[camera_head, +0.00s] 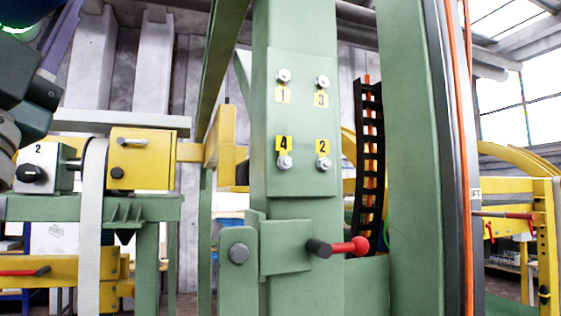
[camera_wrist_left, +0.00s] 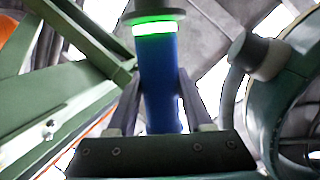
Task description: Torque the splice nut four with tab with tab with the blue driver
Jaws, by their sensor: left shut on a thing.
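The green post (camera_head: 297,120) in the head view carries several splice nuts with yellow number tabs. Nut four (camera_head: 285,162) is at the lower left of the group, just under its yellow tab "4" (camera_head: 284,143). My left gripper (camera_wrist_left: 158,100) is shut around the blue driver (camera_wrist_left: 160,80) in the left wrist view. The driver has a green lit ring near its grey head. In the head view only dark links of my left arm and a green glow show at the upper left edge, apart from the post. My right gripper is not in view.
Nuts one (camera_head: 284,75), three (camera_head: 322,81) and two (camera_head: 323,163) sit around nut four. A red-knobbed lever (camera_head: 358,245) sticks out below. A black cable chain (camera_head: 368,160) hangs right of the post. A yellow block (camera_head: 142,158) stands to the left.

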